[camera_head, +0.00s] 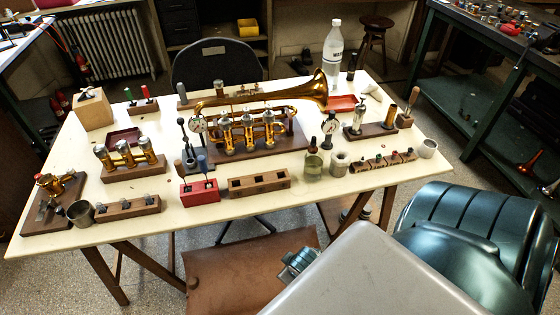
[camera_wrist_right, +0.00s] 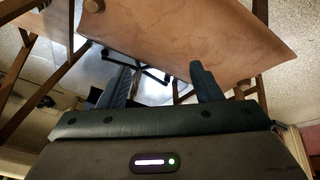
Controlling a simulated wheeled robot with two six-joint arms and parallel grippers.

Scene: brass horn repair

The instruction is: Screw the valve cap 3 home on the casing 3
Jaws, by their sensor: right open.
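A brass horn (camera_head: 255,125) lies across a wooden cradle in the middle of the table, with several upright valves. A wooden stand at the left holds three brass cylinders (camera_head: 125,157) side by side. I cannot tell which casing is casing 3, and valve cap 3 is too small to pick out. Small pieces sit in a wooden rack (camera_head: 128,208) at the front left. My right gripper (camera_wrist_right: 163,82) is open and empty in the right wrist view, its two fingers wide apart, away from the table's objects. My left gripper is not in view.
The cream table (camera_head: 225,222) is crowded. A red block (camera_head: 199,191), a long wooden tray (camera_head: 259,183), a glass jar (camera_head: 313,167) and metal cups (camera_head: 81,213) line its front. A water bottle (camera_head: 332,55) stands at the back. A brown panel (camera_head: 225,280) lies below the front edge.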

